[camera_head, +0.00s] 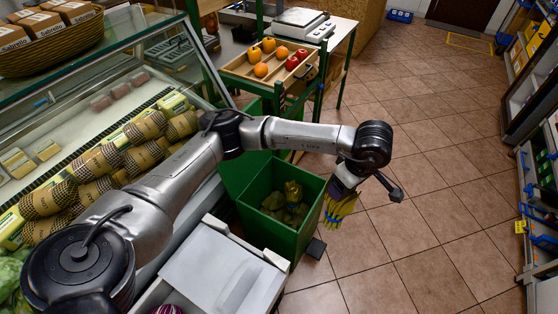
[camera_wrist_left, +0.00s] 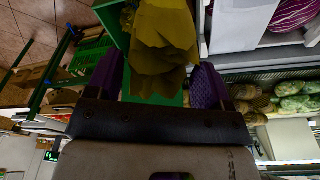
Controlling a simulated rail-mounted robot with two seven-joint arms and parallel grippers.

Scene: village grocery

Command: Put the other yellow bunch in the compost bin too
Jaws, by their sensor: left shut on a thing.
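My left gripper (camera_head: 346,180) is shut on a yellow bunch (camera_head: 338,208), which hangs down from it by the right edge of the green compost bin (camera_head: 254,222) in the head view. The left wrist view shows the bunch (camera_wrist_left: 165,50) filling the space between the two purple fingers of this gripper (camera_wrist_left: 157,85), with green bin wall behind it. Dull yellow-green leafy matter (camera_head: 285,205) lies inside the bin. I cannot tell whether the held bunch touches the rim. My right gripper is in neither view.
A wooden tray (camera_head: 254,78) of peppers and oranges stands on a table behind the bin. A grey-white lidded box (camera_head: 222,272) stands in front of the bin. The glass-topped chilled counter (camera_head: 100,60) is at left. Tiled floor (camera_head: 430,210) is clear at right.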

